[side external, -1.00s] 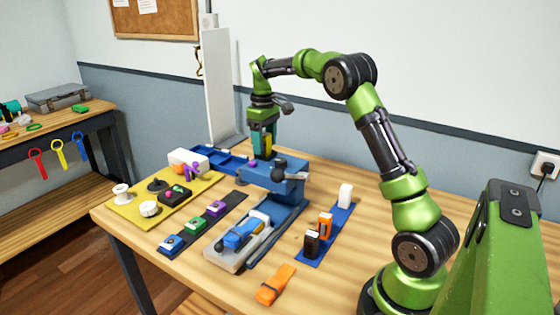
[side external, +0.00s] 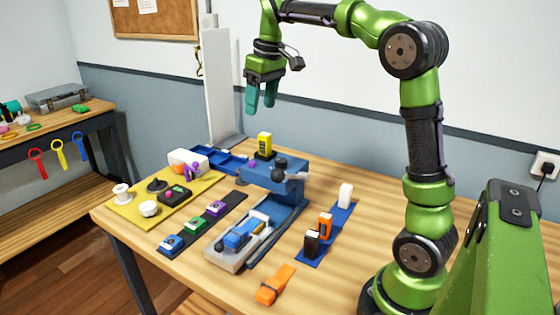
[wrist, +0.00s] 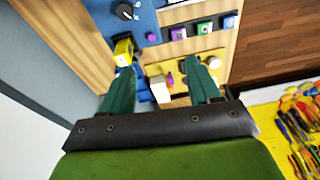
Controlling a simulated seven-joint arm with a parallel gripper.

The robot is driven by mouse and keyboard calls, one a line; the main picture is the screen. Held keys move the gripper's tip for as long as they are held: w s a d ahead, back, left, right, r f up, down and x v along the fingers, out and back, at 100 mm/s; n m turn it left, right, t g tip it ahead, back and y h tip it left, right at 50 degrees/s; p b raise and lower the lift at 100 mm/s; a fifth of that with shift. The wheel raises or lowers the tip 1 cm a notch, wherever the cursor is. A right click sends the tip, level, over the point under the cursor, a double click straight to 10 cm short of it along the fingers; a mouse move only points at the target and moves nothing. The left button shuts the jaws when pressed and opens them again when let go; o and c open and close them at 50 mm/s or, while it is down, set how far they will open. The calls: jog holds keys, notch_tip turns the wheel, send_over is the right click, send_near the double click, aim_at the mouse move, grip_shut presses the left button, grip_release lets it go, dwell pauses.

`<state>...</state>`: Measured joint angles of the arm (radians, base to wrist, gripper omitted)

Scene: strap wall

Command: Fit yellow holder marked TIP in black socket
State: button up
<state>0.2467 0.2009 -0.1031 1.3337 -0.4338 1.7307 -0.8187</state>
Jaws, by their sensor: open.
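The yellow holder (side external: 265,143) stands upright at the back left of the blue machine (side external: 270,174). A dark base shows around its foot, which I take for the black socket (side external: 264,156); how deep the holder sits in it is too small to tell. The wrist view also shows the yellow holder (wrist: 124,50) beside the blue machine, left of my fingers. The TIP mark cannot be read. My gripper (side external: 262,104) is open and empty, raised well above the holder and apart from it. Its teal fingers (wrist: 162,92) are spread in the wrist view.
A yellow board (side external: 137,207) with knobs lies at the left. A dark strip (side external: 230,206) carries blue, green and purple blocks. A blue strip (side external: 313,252) holds black, orange and white pieces at the right. An orange piece (side external: 276,284) lies at the front.

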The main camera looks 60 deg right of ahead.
jog(key=s+a+f+m+t+y, duration=0.1)
jog(key=s+a+f, duration=0.3)
jog(key=s+a, duration=0.4)
jog(key=s+a+f+m+t, duration=0.2)
jog(key=s+a+f+t, duration=0.2)
jog(key=s+a, duration=0.4)
jog(key=shift+s+f+y, duration=0.15)
jog(key=shift+s+y, duration=0.25)
jog(key=shift+s, duration=0.45)
